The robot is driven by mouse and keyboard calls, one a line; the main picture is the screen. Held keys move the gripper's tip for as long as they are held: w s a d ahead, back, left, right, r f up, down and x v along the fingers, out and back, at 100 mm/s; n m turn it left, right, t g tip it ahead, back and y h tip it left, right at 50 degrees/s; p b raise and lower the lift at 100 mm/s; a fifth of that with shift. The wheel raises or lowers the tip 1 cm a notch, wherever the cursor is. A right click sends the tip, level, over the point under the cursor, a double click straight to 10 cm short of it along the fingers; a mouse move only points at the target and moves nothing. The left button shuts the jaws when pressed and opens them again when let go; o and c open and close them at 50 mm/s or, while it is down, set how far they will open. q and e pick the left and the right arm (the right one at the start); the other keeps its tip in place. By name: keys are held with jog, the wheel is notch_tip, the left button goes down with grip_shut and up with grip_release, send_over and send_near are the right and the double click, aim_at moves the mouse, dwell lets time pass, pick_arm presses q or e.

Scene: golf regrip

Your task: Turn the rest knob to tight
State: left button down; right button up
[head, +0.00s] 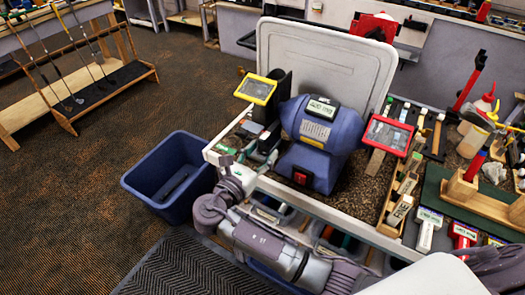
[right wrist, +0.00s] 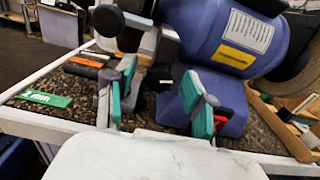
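The blue bench grinder (head: 320,130) stands on the workbench; its body also fills the top of the right wrist view (right wrist: 225,40). A black round knob-like part (right wrist: 107,19) shows beside a grey rest block (right wrist: 168,45) at the grinder's left wheel. I cannot tell for certain that it is the rest knob, and no tight mark is legible. My right gripper (head: 246,160) is at the bench's left front corner, just in front of the left rest. Its green-padded fingers (right wrist: 158,85) are apart with nothing held between them. My left gripper is not in view.
A green tag (right wrist: 45,98) lies on the bench left of the fingers. The yellow-framed shield (head: 257,89) and red-framed shield (head: 388,134) flank the grinder. A blue bin (head: 165,185) stands on the floor at left. Bottles and tools crowd the right side.

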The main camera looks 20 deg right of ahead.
grip_shut()
jog(key=shift+m, duration=0.7)
grip_release()
jog(key=shift+d, duration=0.1)
jog(key=v, duration=1.2)
jog(key=shift+o, duration=0.2)
